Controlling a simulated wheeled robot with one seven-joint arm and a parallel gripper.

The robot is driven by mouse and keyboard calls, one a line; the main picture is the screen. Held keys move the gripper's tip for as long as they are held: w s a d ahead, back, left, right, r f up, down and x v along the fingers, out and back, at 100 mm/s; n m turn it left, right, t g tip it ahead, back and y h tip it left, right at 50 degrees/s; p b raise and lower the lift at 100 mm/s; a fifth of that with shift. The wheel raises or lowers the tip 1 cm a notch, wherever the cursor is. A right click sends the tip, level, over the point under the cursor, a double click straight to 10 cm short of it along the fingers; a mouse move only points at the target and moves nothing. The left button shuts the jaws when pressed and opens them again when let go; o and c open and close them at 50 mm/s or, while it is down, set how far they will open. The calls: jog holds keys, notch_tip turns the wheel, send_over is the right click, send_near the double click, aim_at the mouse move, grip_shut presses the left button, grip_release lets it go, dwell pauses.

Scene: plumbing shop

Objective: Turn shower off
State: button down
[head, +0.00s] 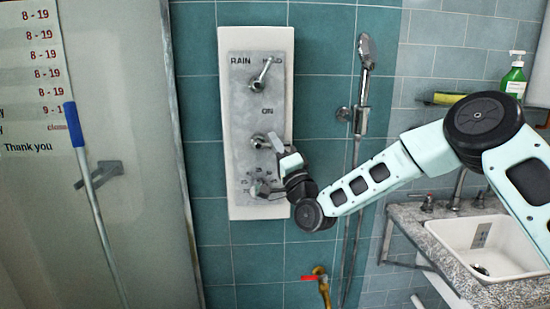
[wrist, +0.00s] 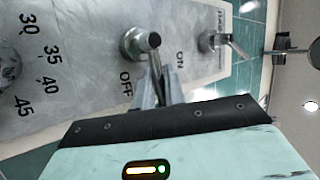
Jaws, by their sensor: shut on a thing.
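The shower panel (head: 242,100) is a tall white-framed grey plate on the teal tiled wall. Its middle chrome on/off lever (head: 258,141) sits below the "ON" mark. In the wrist view, this lever (wrist: 153,45) points down the picture, between the words "ON" and "OFF". My gripper (head: 277,146) is at the lever from the right, its fingers closed on the lever's end. In the wrist view, the gripper (wrist: 160,92) partly hides that end. The upper RAIN/HAND lever (head: 263,74) tilts up to the right. The temperature knob (head: 262,187) is below, partly hidden by my wrist.
A hand shower (head: 365,55) hangs on a rail right of the panel. A red-handled tap (head: 318,274) is below. A sink (head: 485,240) stands at the right, with a soap bottle (head: 514,75) above. A glass door and blue-handled pole (head: 75,125) are at the left.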

jog(key=shift+f+m+t+h+b, duration=0.2)
jog(key=shift+m+t+h+b, duration=0.2)
jog(key=shift+m+t+h, duration=0.15)
jog(key=c, duration=1.5)
grip_release()
jog(key=b+v, duration=0.3)
jog(key=v, duration=1.4)
jog(key=shift+s+d, duration=0.15)
jog(key=shift+d, duration=0.1)
